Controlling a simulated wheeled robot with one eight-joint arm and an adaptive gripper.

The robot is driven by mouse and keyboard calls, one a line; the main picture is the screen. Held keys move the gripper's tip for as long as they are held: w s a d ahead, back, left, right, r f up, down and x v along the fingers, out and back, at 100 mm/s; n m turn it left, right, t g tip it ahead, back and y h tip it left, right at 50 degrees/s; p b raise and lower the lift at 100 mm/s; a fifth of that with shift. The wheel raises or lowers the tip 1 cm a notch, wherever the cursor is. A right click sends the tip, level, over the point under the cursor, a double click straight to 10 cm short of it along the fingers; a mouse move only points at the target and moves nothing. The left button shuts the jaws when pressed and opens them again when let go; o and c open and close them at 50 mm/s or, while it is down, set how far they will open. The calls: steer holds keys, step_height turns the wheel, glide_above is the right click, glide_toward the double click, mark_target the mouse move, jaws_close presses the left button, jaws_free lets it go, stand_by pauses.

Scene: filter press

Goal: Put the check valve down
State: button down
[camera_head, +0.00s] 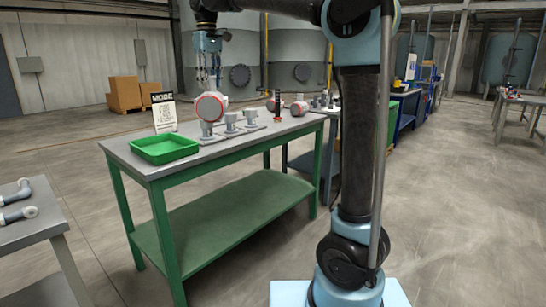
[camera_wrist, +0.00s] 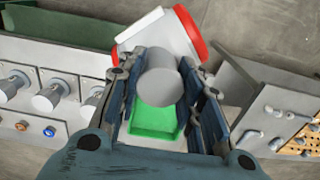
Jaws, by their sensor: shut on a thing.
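The check valve (camera_head: 210,107) looks like a pale body with red round ends and a grey cylindrical stub. My gripper (camera_head: 208,82) is above the workbench, pointing down, with the valve at its fingertips. In the wrist view my gripper (camera_wrist: 167,100) is shut on the grey stub, and the red-ended body (camera_wrist: 160,38) lies just beyond the fingers. Whether the valve touches the bench top cannot be told. The open green tray (camera_head: 164,148) sits on the bench's left end; in the wrist view it shows between the fingers (camera_wrist: 158,122).
The workbench (camera_head: 222,148) has a green frame. Grey fittings (camera_head: 231,121) stand close to the valve, with smaller red-ended parts (camera_head: 298,107) farther right. A printed sign (camera_head: 163,112) stands behind the tray. Another table (camera_head: 30,228) with pipe pieces is at the lower left.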

steer(key=shift+w+d+f, duration=0.2)
steer(key=shift+w+d, duration=0.25)
steer(key=shift+w, duration=0.05)
steer(key=shift+f, duration=0.2)
steer(key=shift+w+d+f, duration=0.25)
steer(key=shift+w, duration=0.05)
steer(key=w+d+f+m, duration=0.5)
steer(key=w+d+f, duration=1.2)
steer(key=w+d, duration=0.25)
steer(key=w+d+f+m, duration=0.5)
steer(key=w+d+f, duration=1.25)
steer(key=d, duration=0.25)
steer(key=s+f, duration=2.1)
steer(key=f, duration=0.2)
steer(key=shift+a+f, duration=0.15)
steer(key=shift+a, duration=0.05)
